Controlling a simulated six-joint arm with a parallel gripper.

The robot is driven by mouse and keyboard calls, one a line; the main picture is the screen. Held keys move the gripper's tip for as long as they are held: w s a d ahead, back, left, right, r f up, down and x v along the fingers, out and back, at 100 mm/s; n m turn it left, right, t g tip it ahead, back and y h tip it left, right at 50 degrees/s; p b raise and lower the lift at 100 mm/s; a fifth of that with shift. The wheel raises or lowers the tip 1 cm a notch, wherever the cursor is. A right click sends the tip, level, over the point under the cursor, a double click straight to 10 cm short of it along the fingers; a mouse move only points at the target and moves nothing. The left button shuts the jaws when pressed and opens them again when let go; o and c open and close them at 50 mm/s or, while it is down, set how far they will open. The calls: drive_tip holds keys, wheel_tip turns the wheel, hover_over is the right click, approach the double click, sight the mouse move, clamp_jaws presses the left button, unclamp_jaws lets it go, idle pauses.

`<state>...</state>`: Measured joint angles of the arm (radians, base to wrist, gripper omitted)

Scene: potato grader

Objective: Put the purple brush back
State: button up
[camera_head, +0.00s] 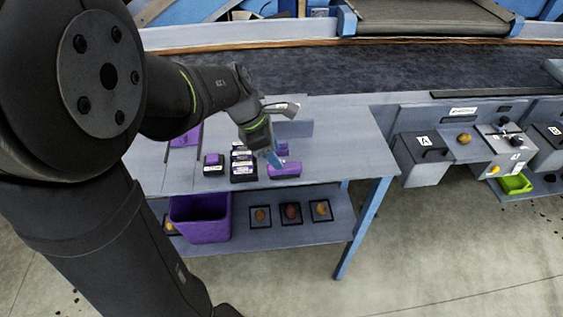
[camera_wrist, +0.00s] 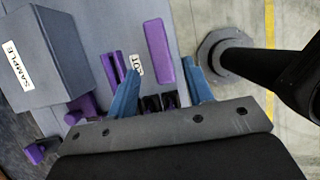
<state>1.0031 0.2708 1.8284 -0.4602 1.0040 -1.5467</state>
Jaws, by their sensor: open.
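A long purple block, which looks like the purple brush (camera_wrist: 158,53), lies on the grey table. In the wrist view it shows just beyond and between my fingertips, with no contact visible. In the head view a purple piece (camera_head: 287,170) lies near the table's front edge, right by my fingers. My gripper (camera_head: 272,157) points down over the table; its two blue fingers (camera_wrist: 161,65) are apart with nothing held. Bristles cannot be made out. Where the brush belongs is not clear from the pictures.
A grey SAMPLE box (camera_wrist: 45,55) stands left in the wrist view, near other purple pieces (camera_wrist: 113,66). Black labelled blocks (camera_head: 243,166) stand left of my gripper. A purple bin (camera_head: 201,219) is on the lower shelf. The table's right end (camera_head: 350,150) is clear.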

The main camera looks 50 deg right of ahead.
sight(288, 165)
drive_tip(key=v, duration=0.5)
drive_tip(key=shift+r, duration=0.2)
drive_tip(key=x, duration=1.2)
drive_tip(key=shift+f, duration=0.2)
wheel_tip(288, 165, up, 3)
drive_tip(key=shift+r, duration=0.6)
